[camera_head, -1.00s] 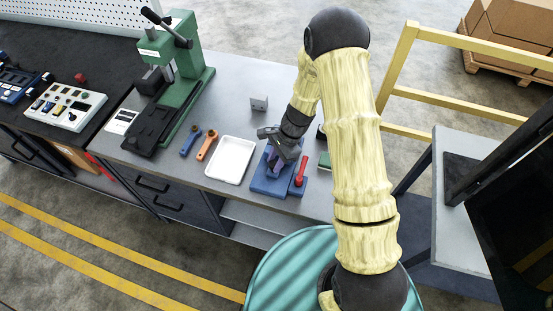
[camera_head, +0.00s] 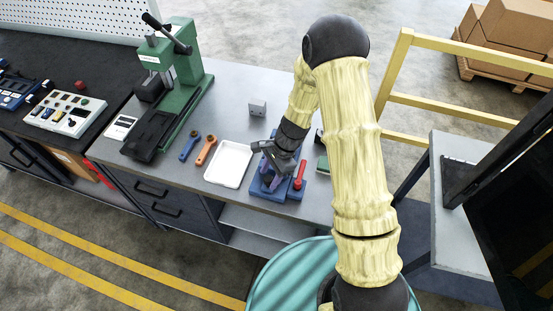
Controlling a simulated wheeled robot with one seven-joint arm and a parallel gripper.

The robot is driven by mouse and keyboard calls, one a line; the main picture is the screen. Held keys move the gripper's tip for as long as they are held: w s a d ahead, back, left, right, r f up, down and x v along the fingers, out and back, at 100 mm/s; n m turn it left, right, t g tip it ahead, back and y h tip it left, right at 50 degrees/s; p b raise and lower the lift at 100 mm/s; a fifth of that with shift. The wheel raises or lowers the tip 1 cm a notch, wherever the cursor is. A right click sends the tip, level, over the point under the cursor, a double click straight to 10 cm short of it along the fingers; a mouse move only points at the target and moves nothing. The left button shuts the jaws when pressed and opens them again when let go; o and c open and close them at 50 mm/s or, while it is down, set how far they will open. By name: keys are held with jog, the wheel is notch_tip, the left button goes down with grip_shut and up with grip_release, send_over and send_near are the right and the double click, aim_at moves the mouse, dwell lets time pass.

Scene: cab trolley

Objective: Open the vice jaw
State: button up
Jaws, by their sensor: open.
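The vice is a small blue device (camera_head: 276,190) on the grey bench, right of the white tray. A red handle (camera_head: 299,174) stands up on its right side. My gripper (camera_head: 268,167) is dark grey and open, just above the vice's left and back part. Its fingers hide much of the jaw area, so I cannot tell how wide the jaw stands or whether a finger touches it.
A white tray (camera_head: 230,164) lies left of the vice. Blue (camera_head: 189,146) and orange (camera_head: 206,150) wrenches lie further left, before the green press (camera_head: 178,100). A small grey block (camera_head: 257,107) stands behind. A green item (camera_head: 323,164) sits right, close to my arm.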

jog(key=b+v, duration=0.2)
jog(key=v, duration=1.5)
jog(key=shift+b, duration=0.3)
jog(key=shift+s+a+r, duration=0.1)
jog(key=s+d+r+n+t+h, duration=0.1)
jog(key=s+d+n+t+h, duration=0.1)
jog(key=s+d+n, duration=0.2)
jog(key=s+d+r+n+t+h, duration=0.1)
jog(key=s+d+n, duration=0.3)
jog(key=s+n, duration=0.5)
jog(key=shift+d+r+t+h, duration=0.3)
jog(key=shift+t+h, duration=0.3)
jog(key=shift+t, duration=0.2)
jog(key=shift+s, duration=0.25)
jog(key=shift+w, duration=0.15)
